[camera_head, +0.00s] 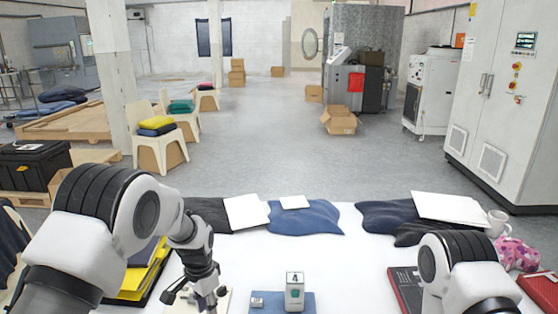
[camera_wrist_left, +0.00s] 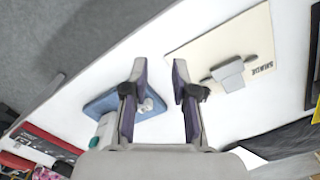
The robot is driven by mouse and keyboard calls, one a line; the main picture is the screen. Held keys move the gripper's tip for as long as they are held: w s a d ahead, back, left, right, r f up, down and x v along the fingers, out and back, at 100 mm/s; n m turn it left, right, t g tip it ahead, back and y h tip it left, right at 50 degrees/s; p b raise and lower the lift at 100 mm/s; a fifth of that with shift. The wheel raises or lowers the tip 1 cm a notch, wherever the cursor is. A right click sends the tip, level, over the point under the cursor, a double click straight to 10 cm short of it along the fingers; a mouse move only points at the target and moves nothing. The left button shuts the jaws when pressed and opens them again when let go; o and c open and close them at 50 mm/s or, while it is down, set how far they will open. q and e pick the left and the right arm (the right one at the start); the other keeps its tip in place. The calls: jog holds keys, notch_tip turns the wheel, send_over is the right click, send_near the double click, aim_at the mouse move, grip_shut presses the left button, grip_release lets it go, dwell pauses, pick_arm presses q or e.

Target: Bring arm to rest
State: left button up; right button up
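My left gripper (camera_head: 195,298) hangs down over the white table (camera_head: 345,262), left of the box labelled 4. In the left wrist view my left gripper (camera_wrist_left: 159,68) has its two fingers apart with nothing between them. A cream board (camera_wrist_left: 205,48) with a grey block (camera_wrist_left: 229,73) on it lies to the right of the fingers there, and a blue mat (camera_wrist_left: 98,105) lies to the left. My right arm shows at lower right in the head view, but its gripper is out of view.
The labelled box (camera_head: 295,292) stands upright on the blue mat beside a small grey piece (camera_head: 257,301). Dark cloths (camera_head: 305,217), white sheets (camera_head: 246,211), a mug (camera_head: 497,223) and a dark book (camera_head: 405,289) lie around the table. The table's middle is clear.

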pick_arm(q)
jog(key=s+a+f+n+g, duration=0.1)
jog(key=s+a+f+g, duration=0.15)
jog(key=s+f, duration=0.7)
jog(key=s+a+f+n+g, duration=0.1)
jog(key=s+a+f+g, duration=0.15)
jog(key=s+f, duration=0.75)
jog(key=s+a+r+n+t, duration=0.2)
jog(key=s+n+t, duration=0.3)
jog(key=s, duration=0.9)
jog(key=shift+s+a+r+n, duration=0.2)
jog(key=shift+s+r+n, duration=0.1)
jog(key=shift+r+n, duration=0.15)
pick_arm(e)
jog(key=shift+w+f, duration=0.1)
jog(key=shift+w, duration=0.25)
pick_arm(q)
jog(key=shift+s, duration=0.1)
